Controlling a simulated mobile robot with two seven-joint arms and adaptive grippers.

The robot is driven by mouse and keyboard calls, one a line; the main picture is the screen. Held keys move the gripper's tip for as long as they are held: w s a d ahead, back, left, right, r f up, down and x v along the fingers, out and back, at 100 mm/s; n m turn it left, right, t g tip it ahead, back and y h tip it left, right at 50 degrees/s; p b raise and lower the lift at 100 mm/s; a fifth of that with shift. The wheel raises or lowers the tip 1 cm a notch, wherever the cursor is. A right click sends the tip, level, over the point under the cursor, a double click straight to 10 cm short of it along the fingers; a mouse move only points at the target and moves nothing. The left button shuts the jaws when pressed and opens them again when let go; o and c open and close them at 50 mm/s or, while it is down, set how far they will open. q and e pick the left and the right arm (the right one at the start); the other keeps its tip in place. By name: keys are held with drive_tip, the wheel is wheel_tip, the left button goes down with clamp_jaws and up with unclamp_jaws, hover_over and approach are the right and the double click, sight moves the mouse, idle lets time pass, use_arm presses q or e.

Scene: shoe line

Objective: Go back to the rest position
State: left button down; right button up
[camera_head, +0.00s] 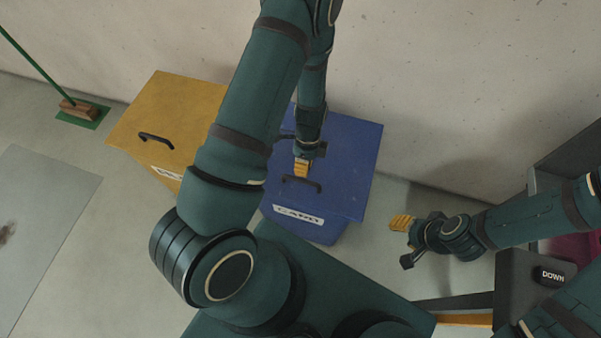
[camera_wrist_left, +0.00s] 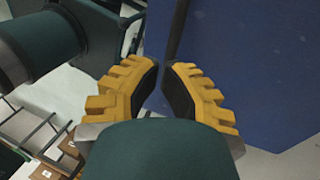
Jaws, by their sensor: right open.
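My left gripper (camera_head: 302,168) points down over the lid of the blue box (camera_head: 355,150), close to its dark handle (camera_head: 301,184). In the left wrist view, its yellow fingers (camera_wrist_left: 160,70) are close together with a narrow gap, and a dark bar on the blue surface runs toward their tips. I cannot tell whether they grip it. My right gripper (camera_head: 402,238) is open with nothing visible in it, over the floor to the right of the blue box. It is apart from the box. My left arm hides part of both boxes.
A yellow box (camera_head: 180,100) with a dark handle stands left of the blue box, against the wall. A green broom (camera_head: 80,108) is at the far left. A dark stand with a DOWN button (camera_head: 551,275) is at right.

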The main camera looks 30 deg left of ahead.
use_arm(q)
drive_tip(key=p+v, duration=0.1)
drive_tip(key=v, duration=0.6)
drive_tip(key=shift+s+d+r, duration=0.15)
drive_tip(key=shift+d+r, duration=0.1)
drive_tip(key=shift+r, duration=0.2)
drive_tip(key=shift+f, duration=0.1)
drive_tip(key=s+d+f+n+t+h, duration=0.1)
drive_tip(key=s+d+n+t, duration=0.1)
drive_tip(key=d+n, duration=0.4)
drive_tip(key=s+d+f+n+t+h, duration=0.1)
drive_tip(key=s+d+n+t, duration=0.2)
drive_tip(key=d+n, duration=0.3)
drive_tip(key=shift+s+d+n+h, duration=0.25)
drive_tip(key=shift+n+h, duration=0.15)
drive_tip(key=shift+n, duration=2.1)
drive_tip(key=shift+a, duration=0.1)
